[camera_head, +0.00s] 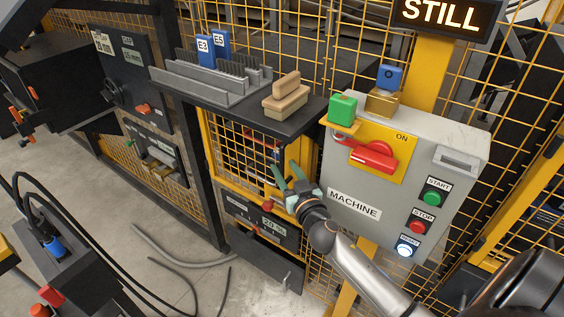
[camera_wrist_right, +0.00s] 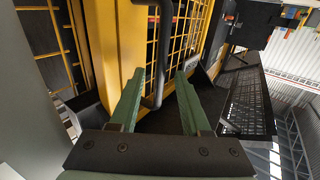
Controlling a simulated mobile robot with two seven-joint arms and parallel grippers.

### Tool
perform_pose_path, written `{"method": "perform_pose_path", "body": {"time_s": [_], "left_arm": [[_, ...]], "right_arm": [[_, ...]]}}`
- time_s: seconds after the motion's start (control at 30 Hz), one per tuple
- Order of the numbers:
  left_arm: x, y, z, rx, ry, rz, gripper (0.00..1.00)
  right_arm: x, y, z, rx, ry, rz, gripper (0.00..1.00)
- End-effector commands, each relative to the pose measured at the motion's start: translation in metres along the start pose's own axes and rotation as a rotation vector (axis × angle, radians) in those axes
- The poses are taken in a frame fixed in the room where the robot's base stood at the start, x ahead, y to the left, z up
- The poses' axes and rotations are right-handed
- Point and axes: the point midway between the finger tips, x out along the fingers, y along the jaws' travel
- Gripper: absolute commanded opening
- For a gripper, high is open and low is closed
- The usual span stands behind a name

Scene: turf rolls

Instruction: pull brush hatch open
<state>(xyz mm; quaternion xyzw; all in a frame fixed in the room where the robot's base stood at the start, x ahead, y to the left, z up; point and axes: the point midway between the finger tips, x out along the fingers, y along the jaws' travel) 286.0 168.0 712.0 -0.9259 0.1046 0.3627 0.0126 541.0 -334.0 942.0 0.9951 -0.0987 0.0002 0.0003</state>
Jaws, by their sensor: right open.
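A yellow-framed mesh hatch (camera_head: 238,150) sits below the dark shelf, left of the grey machine box; I take it for the brush hatch. It looks closed. In the right wrist view its yellow frame (camera_wrist_right: 117,55) and mesh fill the upper middle. A dark bar handle (camera_wrist_right: 165,45) stands out from it and, in the picture, runs down between my fingers. My right gripper (camera_head: 286,170) is open in front of the hatch's right side. Its two green fingers also show in the wrist view (camera_wrist_right: 159,73). Contact with the handle cannot be made out. My left gripper is not in view.
The shelf (camera_head: 207,110) carries wooden brushes (camera_head: 287,97) and blue blocks. The grey machine box (camera_head: 347,225), with a red switch and lit buttons, stands close right of my gripper. A lower dark drawer (camera_head: 262,259) sticks out. Cables lie on the floor.

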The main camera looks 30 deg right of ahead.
Motion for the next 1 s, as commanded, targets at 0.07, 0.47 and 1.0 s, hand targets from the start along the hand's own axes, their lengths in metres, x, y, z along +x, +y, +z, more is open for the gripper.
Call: {"method": "perform_pose_path", "body": {"time_s": [0.07,0.47,1.0], "left_arm": [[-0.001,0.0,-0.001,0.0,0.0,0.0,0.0],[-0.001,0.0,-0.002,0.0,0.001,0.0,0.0],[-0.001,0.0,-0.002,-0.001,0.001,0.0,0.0]], "right_arm": [[0.011,0.0,-0.001,0.0,0.001,0.0,0.47],[0.026,0.0,0.001,0.0,-0.001,-0.001,0.47],[0.026,0.0,0.001,0.001,-0.001,0.0,0.01]]}}
